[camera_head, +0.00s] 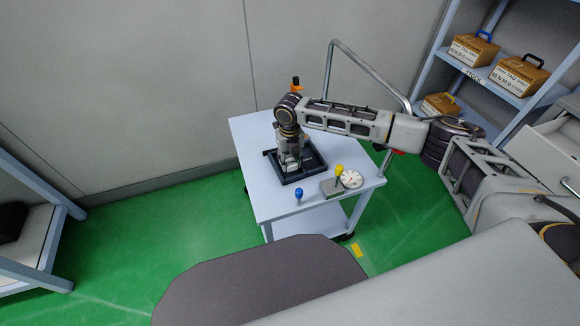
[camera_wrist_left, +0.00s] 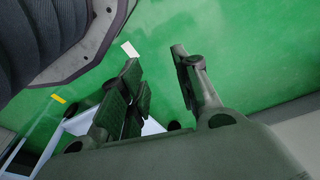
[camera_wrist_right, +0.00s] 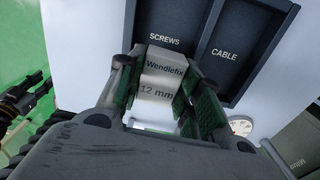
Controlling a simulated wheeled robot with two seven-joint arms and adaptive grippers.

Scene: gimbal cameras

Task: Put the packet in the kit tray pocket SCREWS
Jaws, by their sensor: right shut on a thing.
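The packet (camera_wrist_right: 158,78) is silvery and reads "Wendlefix 12 mm". My right gripper (camera_wrist_right: 165,85) is shut on it, with a green-padded finger at each side. The dark kit tray (camera_head: 319,164) lies on the cart top, and my right gripper (camera_head: 290,162) points down over it. In the right wrist view the SCREWS pocket (camera_wrist_right: 170,18) looks empty where it shows, and the packet overlaps the tray edge just below its label. I cannot tell the packet's height above the tray. My left gripper (camera_wrist_left: 157,62) is open and empty, away from the cart top.
The CABLE pocket (camera_wrist_right: 235,38) is beside SCREWS. On the cart top (camera_head: 258,205) stand a blue-topped item (camera_head: 299,194), a yellow-topped item (camera_head: 338,172) and a white dial (camera_head: 351,179). An orange-and-black item (camera_head: 296,84) shows behind my wrist. Shelves with boxes (camera_head: 474,48) stand right.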

